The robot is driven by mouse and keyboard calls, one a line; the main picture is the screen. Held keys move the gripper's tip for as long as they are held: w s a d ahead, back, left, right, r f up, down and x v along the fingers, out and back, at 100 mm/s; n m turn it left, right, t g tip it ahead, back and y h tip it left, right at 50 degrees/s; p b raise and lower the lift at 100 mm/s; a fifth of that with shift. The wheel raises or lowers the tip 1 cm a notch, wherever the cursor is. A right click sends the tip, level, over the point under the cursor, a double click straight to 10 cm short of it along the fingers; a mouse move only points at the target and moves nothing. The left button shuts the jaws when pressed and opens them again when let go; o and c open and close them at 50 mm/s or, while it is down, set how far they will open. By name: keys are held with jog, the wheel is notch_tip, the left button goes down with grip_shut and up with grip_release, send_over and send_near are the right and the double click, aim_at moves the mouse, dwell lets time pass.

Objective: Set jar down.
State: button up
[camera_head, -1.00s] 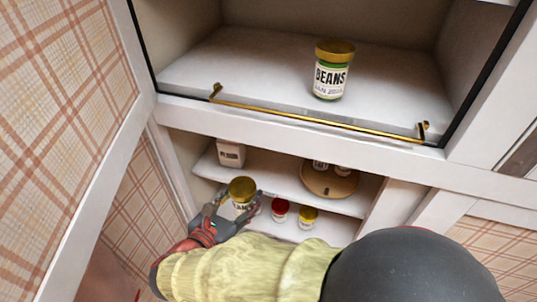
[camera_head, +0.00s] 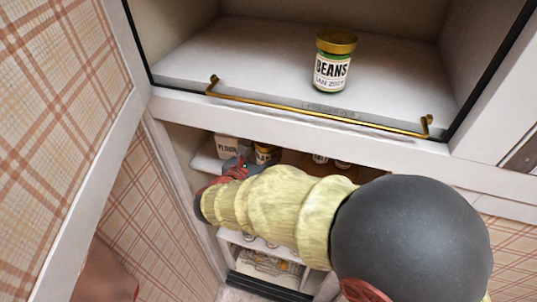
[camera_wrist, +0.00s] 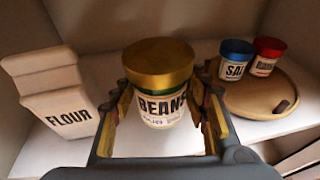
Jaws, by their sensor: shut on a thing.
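A jar labelled BEANS with a gold lid (camera_wrist: 160,90) is between the fingers of my gripper (camera_wrist: 165,115), which is shut on it. The jar stands upright over a white shelf (camera_wrist: 150,143); whether its base touches the shelf cannot be told. In the head view the jar (camera_head: 266,154) shows partly, in the lower cupboard, with my gripper (camera_head: 243,163) at it and my arm hiding much of the shelf. A second, similar BEANS jar (camera_head: 331,70) stands upright in the upper compartment.
A white FLOUR canister (camera_wrist: 62,105) stands left of the held jar. At right, a round wooden tray (camera_wrist: 262,98) carries a blue-lidded SALT jar (camera_wrist: 235,62) and a red-lidded jar (camera_wrist: 266,58). A gold handle bar (camera_head: 320,107) runs along the upper compartment's front. A lower shelf (camera_head: 265,262) holds small items.

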aim_at(269, 155)
jog(key=shift+w+d, duration=0.45)
jog(key=shift+w, duration=0.35)
jog(key=shift+f, duration=1.75)
jog(key=shift+s, duration=0.1)
jog(key=shift+f+b, duration=0.1)
jog(key=shift+b, duration=0.25)
jog(key=o, duration=1.3)
jog(key=shift+c, duration=0.2)
jog(key=shift+o, duration=0.5)
